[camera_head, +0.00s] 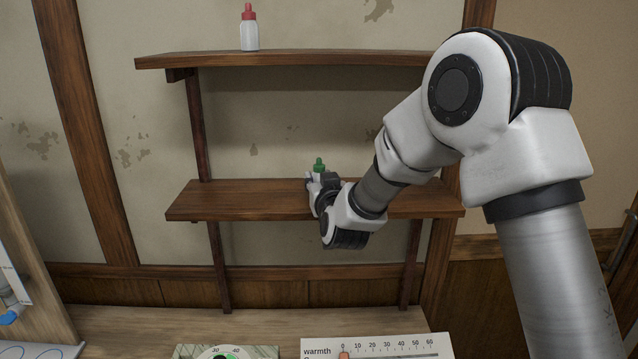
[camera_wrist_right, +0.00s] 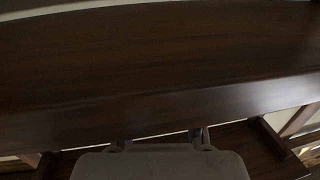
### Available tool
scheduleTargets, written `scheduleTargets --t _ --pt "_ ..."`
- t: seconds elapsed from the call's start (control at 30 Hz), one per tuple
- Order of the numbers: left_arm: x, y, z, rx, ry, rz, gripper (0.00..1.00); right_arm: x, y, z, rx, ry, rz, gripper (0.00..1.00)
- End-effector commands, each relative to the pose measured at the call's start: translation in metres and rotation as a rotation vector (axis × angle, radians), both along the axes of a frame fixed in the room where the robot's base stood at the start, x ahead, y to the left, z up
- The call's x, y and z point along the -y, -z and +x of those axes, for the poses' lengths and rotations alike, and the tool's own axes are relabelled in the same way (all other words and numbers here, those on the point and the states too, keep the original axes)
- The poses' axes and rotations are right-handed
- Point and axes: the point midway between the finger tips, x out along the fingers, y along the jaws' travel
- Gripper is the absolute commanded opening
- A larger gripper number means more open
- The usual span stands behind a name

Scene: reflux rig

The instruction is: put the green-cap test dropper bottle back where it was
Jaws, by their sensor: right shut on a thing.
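The green-cap dropper bottle (camera_head: 319,165) is at the lower shelf (camera_head: 240,199) in the head view, its green cap showing above my gripper. My right gripper (camera_head: 317,183) is shut on the bottle and hides most of its body. Whether the bottle's base touches the shelf board cannot be seen. In the right wrist view dark wooden boards fill most of the picture and a pale part of my right gripper (camera_wrist_right: 160,160) shows at the bottom; the bottle does not show there. My left gripper is not in view.
A red-cap dropper bottle (camera_head: 249,28) stands on the upper shelf (camera_head: 300,59). The lower shelf is clear left of my gripper. A dial panel (camera_head: 228,351) and a warmth scale panel (camera_head: 376,346) are at the bottom. Wooden posts flank the shelves.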

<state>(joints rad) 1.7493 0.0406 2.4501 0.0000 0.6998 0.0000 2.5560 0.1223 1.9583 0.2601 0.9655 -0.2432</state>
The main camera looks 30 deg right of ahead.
Motion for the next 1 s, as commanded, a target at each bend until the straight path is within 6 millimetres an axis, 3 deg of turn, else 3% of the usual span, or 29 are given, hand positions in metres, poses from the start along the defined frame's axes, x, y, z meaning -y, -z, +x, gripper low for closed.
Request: scheduleTargets --t 0.07,0.1,0.13,0.43,0.57,1.0 --pt "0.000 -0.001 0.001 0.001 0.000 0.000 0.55 0.000 -0.001 0.000 0.000 0.000 0.000 0.17" --pt "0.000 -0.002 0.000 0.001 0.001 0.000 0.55 0.000 -0.001 0.000 0.000 0.000 0.000 0.47" --pt "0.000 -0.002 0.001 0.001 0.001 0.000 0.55 0.000 -0.001 0.000 0.000 0.000 0.000 0.57" --pt "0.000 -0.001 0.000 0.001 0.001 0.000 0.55 0.000 -0.001 0.000 0.000 0.000 0.000 0.57" --pt "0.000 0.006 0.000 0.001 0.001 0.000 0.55 -0.004 0.000 -0.011 0.001 -0.001 0.000 0.57" --pt "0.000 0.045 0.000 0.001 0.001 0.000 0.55 -0.031 -0.005 -0.106 0.000 -0.001 -0.002 0.57"
